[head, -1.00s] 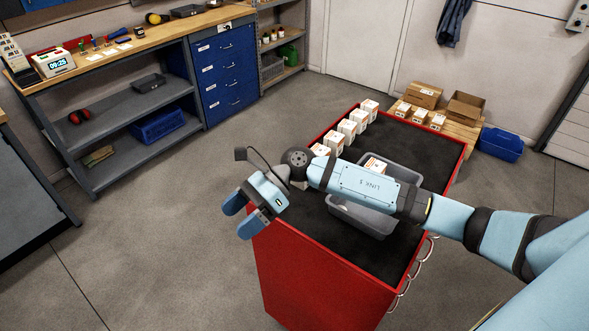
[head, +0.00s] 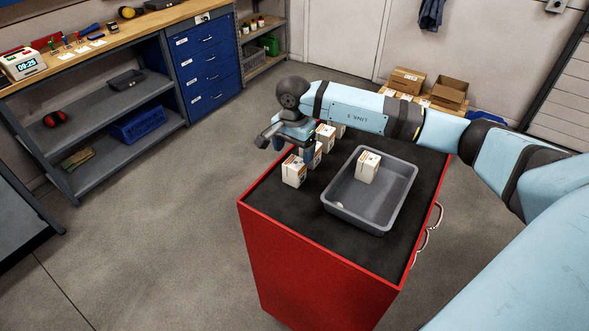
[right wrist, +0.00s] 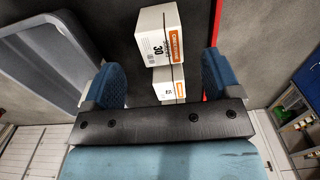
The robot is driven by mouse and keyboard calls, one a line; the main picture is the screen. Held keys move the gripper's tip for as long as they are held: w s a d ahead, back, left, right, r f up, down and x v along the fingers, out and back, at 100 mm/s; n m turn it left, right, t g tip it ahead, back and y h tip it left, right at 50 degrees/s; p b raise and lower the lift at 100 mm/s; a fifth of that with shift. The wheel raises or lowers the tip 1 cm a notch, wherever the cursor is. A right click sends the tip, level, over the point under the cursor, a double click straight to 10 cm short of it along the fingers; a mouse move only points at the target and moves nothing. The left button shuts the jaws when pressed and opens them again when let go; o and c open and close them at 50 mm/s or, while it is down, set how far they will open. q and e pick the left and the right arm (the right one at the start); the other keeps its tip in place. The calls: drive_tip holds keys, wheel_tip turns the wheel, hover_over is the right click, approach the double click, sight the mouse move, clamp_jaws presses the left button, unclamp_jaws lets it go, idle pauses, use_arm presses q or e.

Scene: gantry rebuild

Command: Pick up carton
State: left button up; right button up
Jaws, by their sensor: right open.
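Several white cartons with orange labels stand in a row on the left side of the red cart's dark top; the nearest carton (head: 294,171) is clear of the others. Another carton (head: 367,167) stands inside the grey tray (head: 345,212). My right gripper (head: 294,148) is open above the row, with its fingers pointing down and partly hiding the cartons behind. In the right wrist view, one carton (right wrist: 158,36) and a second carton (right wrist: 168,84) show in the gap between the open fingers (right wrist: 161,75); neither is visibly gripped. My left gripper is not in view.
The red cart (head: 300,265) has a raised rim, and the tray lies right of the row. A workbench (head: 120,40) and blue drawers (head: 208,65) stand at the back left. Open floor lies left of the cart.

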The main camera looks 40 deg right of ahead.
sight(295, 162)
drive_tip(key=f+p, duration=0.1)
drive_tip(key=f, duration=0.4)
drive_tip(key=shift+w+d+f+p, duration=0.1)
drive_tip(key=shift+d+p, duration=0.1)
drive_tip(key=shift+p, duration=0.15)
drive_tip(key=shift+f, duration=0.4)
drive_tip(key=c, duration=1.1)
drive_tip(key=shift+r, duration=0.1)
